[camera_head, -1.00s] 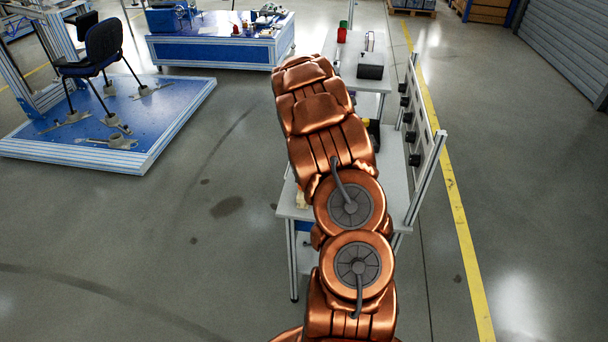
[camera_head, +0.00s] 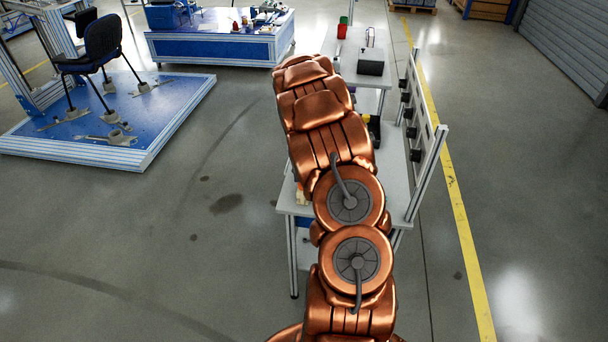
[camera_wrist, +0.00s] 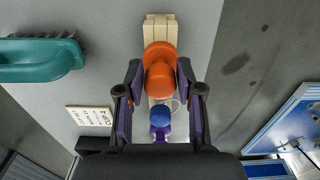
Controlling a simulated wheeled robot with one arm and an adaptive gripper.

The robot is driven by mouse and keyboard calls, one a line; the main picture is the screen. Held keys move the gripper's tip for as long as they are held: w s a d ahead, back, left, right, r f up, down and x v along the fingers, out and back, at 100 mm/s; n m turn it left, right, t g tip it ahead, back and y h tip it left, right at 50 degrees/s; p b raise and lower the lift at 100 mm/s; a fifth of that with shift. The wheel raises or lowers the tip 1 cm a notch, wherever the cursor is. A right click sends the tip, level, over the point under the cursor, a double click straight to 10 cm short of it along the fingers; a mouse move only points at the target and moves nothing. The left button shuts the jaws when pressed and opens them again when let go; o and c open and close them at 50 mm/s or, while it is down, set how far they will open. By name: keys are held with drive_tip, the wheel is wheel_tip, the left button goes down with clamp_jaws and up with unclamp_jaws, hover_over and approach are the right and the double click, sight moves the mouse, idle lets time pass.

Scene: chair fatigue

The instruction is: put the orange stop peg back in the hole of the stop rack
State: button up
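The orange stop peg (camera_wrist: 160,80) is between my gripper's fingers in the wrist view, with its rounded end toward the camera. My gripper (camera_wrist: 160,72) appears shut on it, a finger against each side. The pale stop rack (camera_wrist: 160,22) lies on the grey bench top, in line behind the peg. A blue peg (camera_wrist: 162,115) and a purple peg (camera_wrist: 160,132) show along the rack, nearer my palm. The peg's lower end and the hole are hidden, so I cannot tell whether it is in the rack. In the head view my arm hides the gripper.
A green-teal brush (camera_wrist: 40,60) and a small lettered plate (camera_wrist: 90,118) lie left of the rack. In the head view, the bench (camera_head: 397,190) has an upright rail (camera_head: 428,170) on its right. Open floor lies left of the bench.

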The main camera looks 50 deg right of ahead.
drive_tip(key=o, duration=0.4)
drive_tip(key=shift+c, duration=0.2)
wheel_tip(320, 180, up, 12)
idle(0.5)
idle(0.4)
